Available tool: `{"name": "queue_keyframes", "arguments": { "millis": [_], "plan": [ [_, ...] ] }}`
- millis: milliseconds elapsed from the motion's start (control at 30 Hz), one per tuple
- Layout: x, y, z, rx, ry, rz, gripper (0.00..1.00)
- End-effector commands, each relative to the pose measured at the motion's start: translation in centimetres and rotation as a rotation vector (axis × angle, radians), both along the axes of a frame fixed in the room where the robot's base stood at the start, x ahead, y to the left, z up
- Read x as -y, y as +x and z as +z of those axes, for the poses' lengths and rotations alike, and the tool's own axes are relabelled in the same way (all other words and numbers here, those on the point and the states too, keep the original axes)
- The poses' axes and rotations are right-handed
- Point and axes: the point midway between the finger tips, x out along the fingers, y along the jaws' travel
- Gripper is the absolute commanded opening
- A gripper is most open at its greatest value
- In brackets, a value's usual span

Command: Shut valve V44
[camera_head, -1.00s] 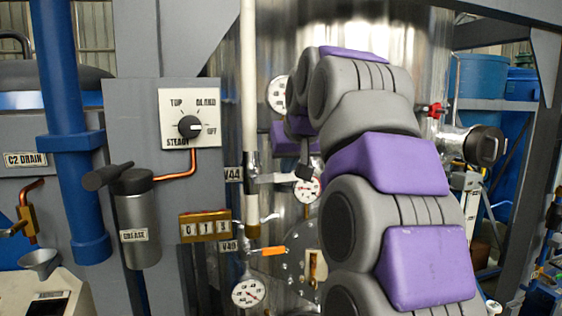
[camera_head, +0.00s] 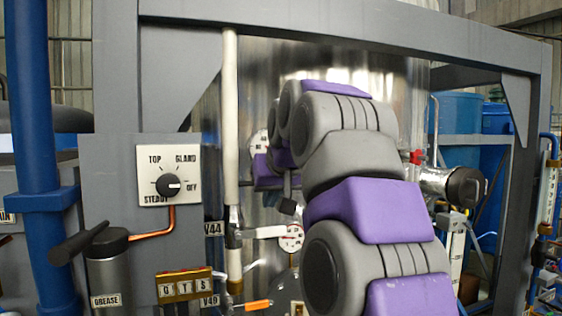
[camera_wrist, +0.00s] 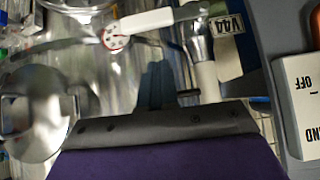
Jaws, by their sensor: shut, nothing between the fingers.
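The label V44 (camera_head: 213,229) sits left of a pale vertical pipe (camera_head: 230,120). Valve V44's white lever (camera_head: 265,232) sticks out to the right, roughly level, crosswise to the pipe. In the wrist view the picture is upside down: the V44 label (camera_wrist: 226,24), the metal valve body (camera_wrist: 197,45) and the white lever (camera_wrist: 150,22) show near the top. My gripper (camera_head: 288,207) is shut and empty, just above the lever's free end in the head view. The fingers (camera_wrist: 168,95) appear apart from the lever in the wrist view; exact depth is unclear.
A round gauge (camera_head: 290,238) is behind the lever's end. A switch panel (camera_head: 168,175) and a grease canister (camera_head: 107,270) stand at left. An orange-handled lever (camera_head: 258,305) by label V49 (camera_head: 209,301) is below. A shiny metal vessel (camera_head: 330,75) fills the background.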

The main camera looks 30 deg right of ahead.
Motion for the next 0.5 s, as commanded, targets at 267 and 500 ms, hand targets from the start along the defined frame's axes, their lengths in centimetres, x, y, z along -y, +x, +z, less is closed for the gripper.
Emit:
{"name": "queue_keyframes", "arguments": {
  "millis": [267, 500],
  "plan": [
    [-0.7, -2.2, 2.0, 0.003, -0.001, -0.001, 0.00],
    [-1.6, -4.1, 4.4, 0.002, -0.002, -0.001, 0.00]
  ]
}}
